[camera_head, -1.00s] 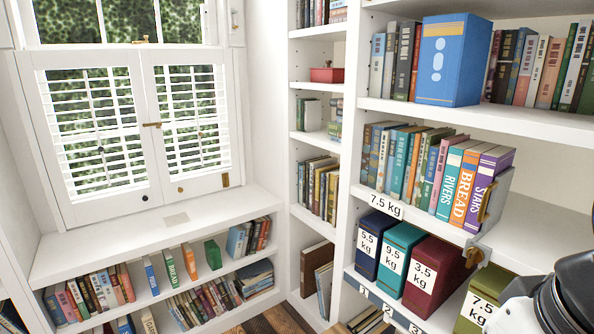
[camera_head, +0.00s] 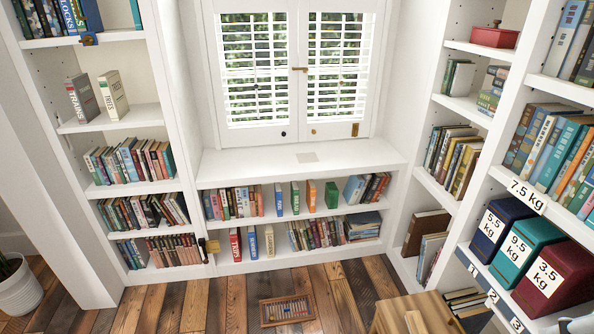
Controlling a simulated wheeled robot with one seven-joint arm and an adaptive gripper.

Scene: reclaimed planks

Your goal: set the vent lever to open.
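A small framed grille (camera_head: 287,310) with narrow slats lies on the plank floor at the bottom middle; it looks like a floor vent. I cannot make out a lever on it or how one is set.
A wooden stool or table (camera_head: 415,313) stands right of the grille. Bookshelves (camera_head: 130,122) line the left and right, with weight-labelled boxes (camera_head: 497,230) at right. A potted plant (camera_head: 18,287) stands far left. Floor around the grille looks clear.

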